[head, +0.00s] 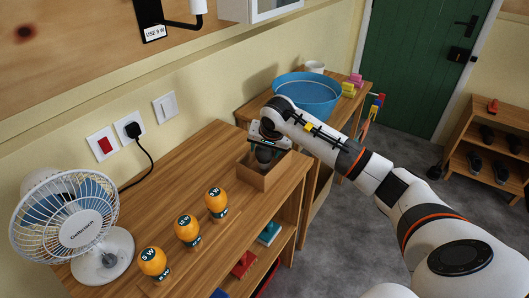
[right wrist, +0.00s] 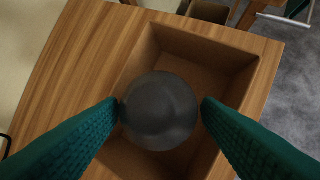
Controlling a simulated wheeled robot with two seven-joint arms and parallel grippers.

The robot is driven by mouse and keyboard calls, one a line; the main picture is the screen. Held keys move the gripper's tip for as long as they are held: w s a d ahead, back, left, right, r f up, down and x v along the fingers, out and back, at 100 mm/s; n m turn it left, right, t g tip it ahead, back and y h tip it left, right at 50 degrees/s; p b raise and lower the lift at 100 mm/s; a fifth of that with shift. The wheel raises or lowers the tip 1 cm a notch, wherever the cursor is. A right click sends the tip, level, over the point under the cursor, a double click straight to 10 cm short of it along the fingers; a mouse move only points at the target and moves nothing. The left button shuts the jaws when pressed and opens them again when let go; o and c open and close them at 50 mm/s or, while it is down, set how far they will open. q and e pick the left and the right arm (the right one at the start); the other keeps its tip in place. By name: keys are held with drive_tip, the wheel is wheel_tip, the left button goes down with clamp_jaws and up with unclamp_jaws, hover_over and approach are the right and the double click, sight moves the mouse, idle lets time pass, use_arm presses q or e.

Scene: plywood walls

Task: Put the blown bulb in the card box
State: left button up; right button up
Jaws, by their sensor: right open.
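The blown bulb, dark grey and round, shows in the right wrist view (right wrist: 160,110) between the two green fingers, within the card box's outline. It also shows small and dark below my gripper in the head view (head: 264,156). The open brown card box (head: 264,180) stands at the right end of the wooden shelf top; its walls frame the bulb in the right wrist view (right wrist: 205,42). My right gripper (head: 264,148) points down at the box and is open, with its fingers on either side of the bulb. Whether the bulb touches the box floor is hard to tell. My left gripper is out of view.
Several orange bulbs (head: 187,230) stand in a row on the shelf top (head: 185,170), left of the box. A white fan (head: 75,215) stands at the far left. A blue basin (head: 307,94) sits on another table behind the box. My right arm crosses from the right.

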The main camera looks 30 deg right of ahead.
drive_tip(key=v, duration=0.9)
drive_tip(key=shift+s+r+b, duration=0.15)
drive_tip(key=shift+r+b, duration=0.1)
drive_tip(key=shift+b, duration=0.1)
